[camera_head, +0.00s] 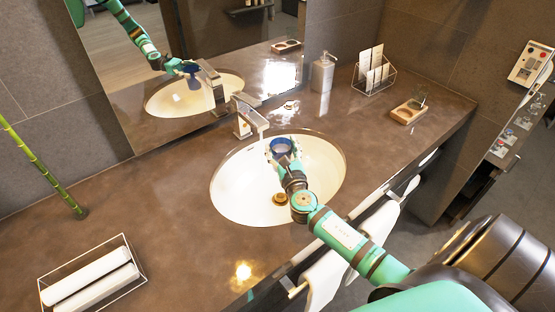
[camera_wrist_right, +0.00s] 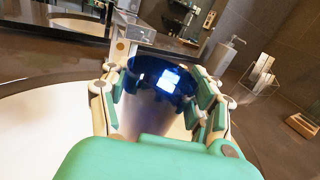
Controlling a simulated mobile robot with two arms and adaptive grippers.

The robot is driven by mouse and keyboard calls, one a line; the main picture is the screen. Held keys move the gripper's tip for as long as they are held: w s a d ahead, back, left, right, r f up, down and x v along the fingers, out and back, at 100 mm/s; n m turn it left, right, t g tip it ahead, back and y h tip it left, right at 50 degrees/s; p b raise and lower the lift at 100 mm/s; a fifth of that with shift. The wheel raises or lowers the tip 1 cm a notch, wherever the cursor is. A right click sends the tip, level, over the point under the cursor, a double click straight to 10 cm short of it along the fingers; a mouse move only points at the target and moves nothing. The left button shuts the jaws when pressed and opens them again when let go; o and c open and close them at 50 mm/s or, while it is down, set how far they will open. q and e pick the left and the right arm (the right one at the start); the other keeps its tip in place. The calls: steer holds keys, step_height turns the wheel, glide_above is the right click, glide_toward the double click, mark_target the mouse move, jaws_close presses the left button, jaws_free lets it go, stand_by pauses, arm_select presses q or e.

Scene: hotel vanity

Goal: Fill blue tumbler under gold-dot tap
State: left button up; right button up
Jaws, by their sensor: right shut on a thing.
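The blue tumbler (camera_head: 282,147) is over the back part of the white oval basin (camera_head: 235,190) in the head view. My right gripper (camera_head: 280,152) is shut around it and holds it roughly upright. In the right wrist view the tumbler's blue rim (camera_wrist_right: 160,72) shows between the fingers of the gripper (camera_wrist_right: 160,105). The tap (camera_head: 248,113) stands at the back edge of the basin, its spout just behind and left of the tumbler. No water stream can be made out. My left gripper is not in view.
A soap dispenser (camera_head: 323,72), a wire card holder (camera_head: 373,75) and a wooden dish (camera_head: 408,112) stand at the back right. A wire tray with rolled towels (camera_head: 92,278) is at front left. A mirror (camera_head: 190,60) stands behind the counter. The counter left of the basin is mostly clear.

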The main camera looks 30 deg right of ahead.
steer(key=r+p, duration=0.1)
steer(key=s+r+p, duration=0.1)
steer(key=r+p, duration=0.2)
steer(key=r, duration=0.1)
steer(key=shift+s+d, duration=0.1)
steer(key=shift+s, duration=0.25)
stand_by(0.7)
